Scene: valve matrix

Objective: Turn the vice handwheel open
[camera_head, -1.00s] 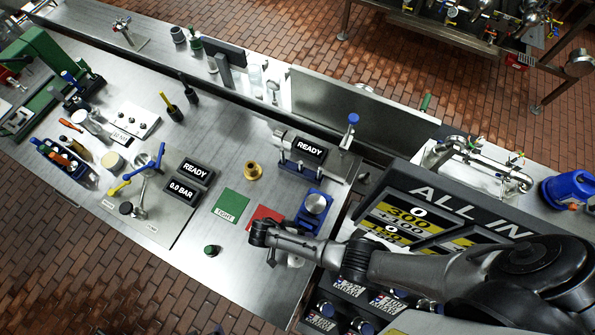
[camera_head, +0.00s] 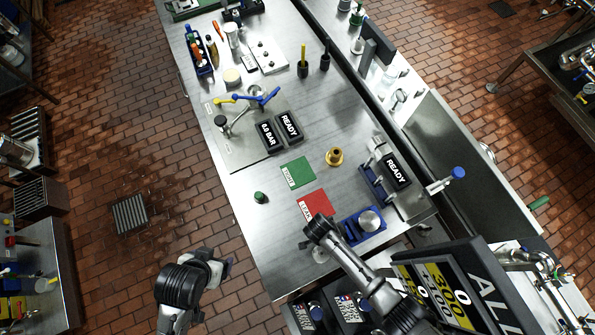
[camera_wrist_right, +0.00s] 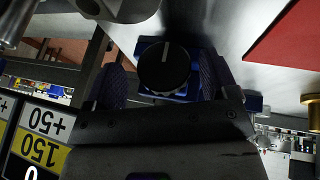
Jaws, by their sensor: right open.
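My right gripper (camera_head: 320,256) is over the bench's front edge, well apart from that knob. In the right wrist view, its open fingers (camera_wrist_right: 162,85) appear on either side of a dark round knob (camera_wrist_right: 165,66) with a white line; contact cannot be told. My left gripper (camera_head: 222,266) is beyond the bench's front edge; its fingers are unclear.
A blue fixture with a silver cylinder (camera_head: 369,220) stands beside the right wrist. A red mat (camera_head: 313,204), a green mat (camera_head: 297,172) and a brass fitting (camera_head: 334,157) lie left of the vice. A dark price board (camera_head: 440,287) stands at lower right.

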